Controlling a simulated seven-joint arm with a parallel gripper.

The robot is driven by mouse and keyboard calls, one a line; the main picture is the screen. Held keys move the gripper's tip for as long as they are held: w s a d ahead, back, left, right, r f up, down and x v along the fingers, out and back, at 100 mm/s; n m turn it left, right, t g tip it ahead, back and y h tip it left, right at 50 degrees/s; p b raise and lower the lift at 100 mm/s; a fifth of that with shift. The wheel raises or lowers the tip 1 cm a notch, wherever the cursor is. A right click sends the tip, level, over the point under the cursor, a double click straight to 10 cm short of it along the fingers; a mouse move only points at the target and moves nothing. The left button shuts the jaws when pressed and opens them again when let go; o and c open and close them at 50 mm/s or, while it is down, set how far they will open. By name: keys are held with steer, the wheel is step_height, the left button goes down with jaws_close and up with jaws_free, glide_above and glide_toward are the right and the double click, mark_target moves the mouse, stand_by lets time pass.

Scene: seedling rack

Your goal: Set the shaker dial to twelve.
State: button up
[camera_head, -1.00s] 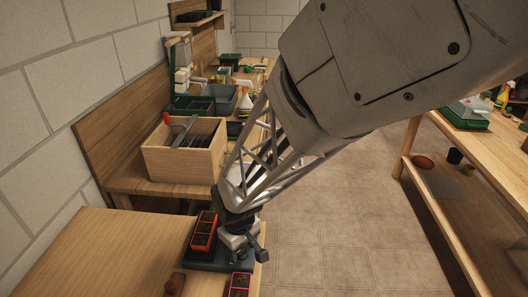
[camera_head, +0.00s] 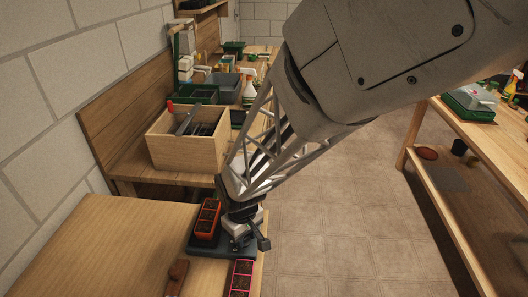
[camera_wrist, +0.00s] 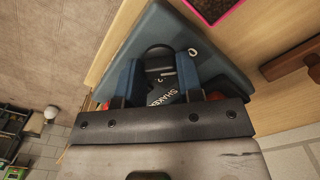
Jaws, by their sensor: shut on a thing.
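The shaker is a dark blue-grey slab (camera_head: 207,245) at the right edge of the near bench. Its top fills the middle of the wrist view (camera_wrist: 225,72), with part of a "SHAKER" label and a white mark showing. The black dial (camera_wrist: 158,58) stands on it. My gripper (camera_wrist: 157,68) has its two blue fingers on either side of the dial, shut on it. In the head view my gripper (camera_head: 243,228) is over the shaker and hides the dial. The dial's setting cannot be read.
An orange-red seedling pot strip (camera_head: 207,213) stands on the shaker beside my gripper. A pink-rimmed strip (camera_head: 240,278) and a brown wooden piece (camera_head: 176,275) are at the bench front. A wooden box (camera_head: 187,142) stands behind. The bench's left part is clear.

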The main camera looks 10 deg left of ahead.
steer(key=shift+m, duration=0.3)
steer(key=m, duration=1.9)
steer(key=shift+a, duration=0.1)
stand_by(0.4)
steer(key=o, duration=0.9)
steer(key=shift+o, duration=0.2)
steer(key=shift+r, duration=0.15)
